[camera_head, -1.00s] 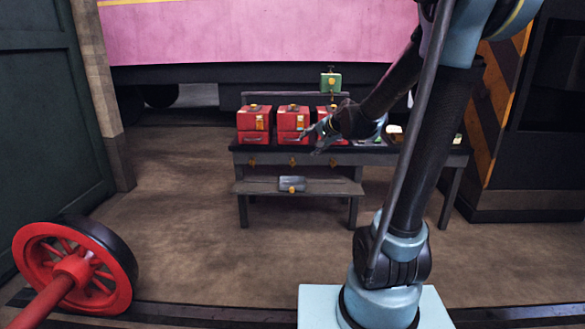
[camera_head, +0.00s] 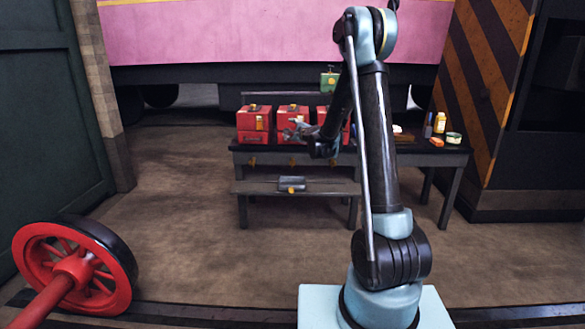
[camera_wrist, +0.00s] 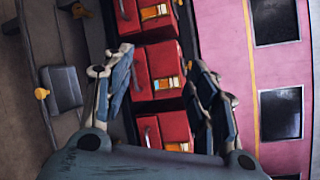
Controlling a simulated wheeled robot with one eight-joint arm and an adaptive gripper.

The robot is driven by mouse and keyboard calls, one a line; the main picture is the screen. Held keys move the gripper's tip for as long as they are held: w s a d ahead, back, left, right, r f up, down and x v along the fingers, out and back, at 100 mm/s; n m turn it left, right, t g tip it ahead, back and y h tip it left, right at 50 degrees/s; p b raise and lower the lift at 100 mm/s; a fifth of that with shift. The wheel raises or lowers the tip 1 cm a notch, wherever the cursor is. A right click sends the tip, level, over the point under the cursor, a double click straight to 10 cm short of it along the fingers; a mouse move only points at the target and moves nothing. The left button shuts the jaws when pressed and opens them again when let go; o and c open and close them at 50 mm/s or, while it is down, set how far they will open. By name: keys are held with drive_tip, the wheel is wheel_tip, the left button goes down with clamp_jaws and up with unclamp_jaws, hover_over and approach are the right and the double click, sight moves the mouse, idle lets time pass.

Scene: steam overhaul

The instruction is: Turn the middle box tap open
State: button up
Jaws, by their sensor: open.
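Three red boxes stand in a row on the bench. The middle box (camera_head: 287,112) is partly covered by my gripper (camera_head: 297,131) in the head view. A small brass tap (camera_head: 292,162) sits on the bench's front edge below it; whether this is the box's tap I cannot tell. My gripper is open and empty in front of the boxes. Contact is not visible. The middle bench-edge tap is not clear in the wrist view.
The left box (camera_head: 252,113) and right box (camera_head: 325,112) flank it closely. A grey case (camera_head: 292,184) lies on the lower shelf (camera_head: 330,187). Bottles and small items (camera_head: 440,122) stand at the bench's right end.

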drive_tip(key=w+a+f+m+t+h, duration=0.1)
drive_tip(key=w+a+f+m+t, duration=0.1)
drive_tip(key=w+f+m, duration=0.35)
drive_tip(key=m+t+h, duration=0.1)
drive_tip(key=m+h, duration=0.5)
drive_tip(key=m, duration=0.6)
approach(292, 163)
drive_tip(key=w, duration=0.9)
drive_tip(key=shift+w, duration=0.1)
drive_tip(key=shift+c, duration=0.5)
drive_tip(key=c, duration=0.9)
